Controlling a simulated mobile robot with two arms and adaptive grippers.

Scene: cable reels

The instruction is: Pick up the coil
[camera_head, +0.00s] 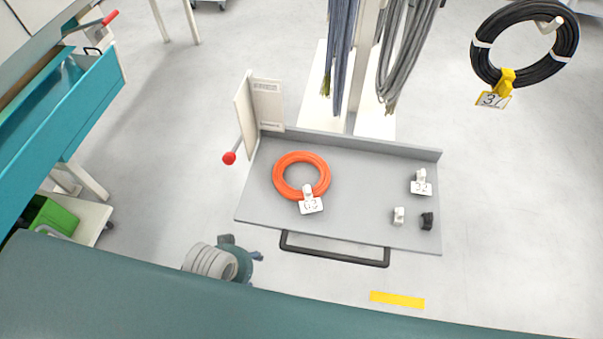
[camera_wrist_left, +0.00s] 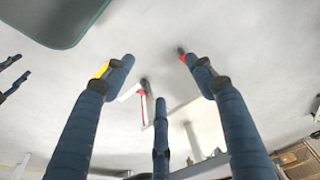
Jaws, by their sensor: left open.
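An orange coil (camera_head: 302,175) lies flat on the left part of a grey tray (camera_head: 350,222) in the head view. A white clip with a number tag (camera_head: 311,205) sits on its front edge. My left gripper (camera_head: 246,262) is in front of the tray's left front corner, apart from the coil. Its three dark blue fingers are spread and empty in the left wrist view (camera_wrist_left: 158,74). The coil cannot be made out in that view. Dark blue fingertips at that view's left edge (camera_wrist_left: 12,80) look like my right gripper, mostly cut off.
A black coil (camera_head: 483,62) with a yellow tag hangs on a peg at upper right. Grey cables (camera_head: 408,50) hang behind the tray. A red-knobbed lever (camera_head: 229,158) and upright panel (camera_head: 268,105) stand at its left. Small clips (camera_head: 399,216) lie on its right; a black handle (camera_head: 335,255) runs along its front.

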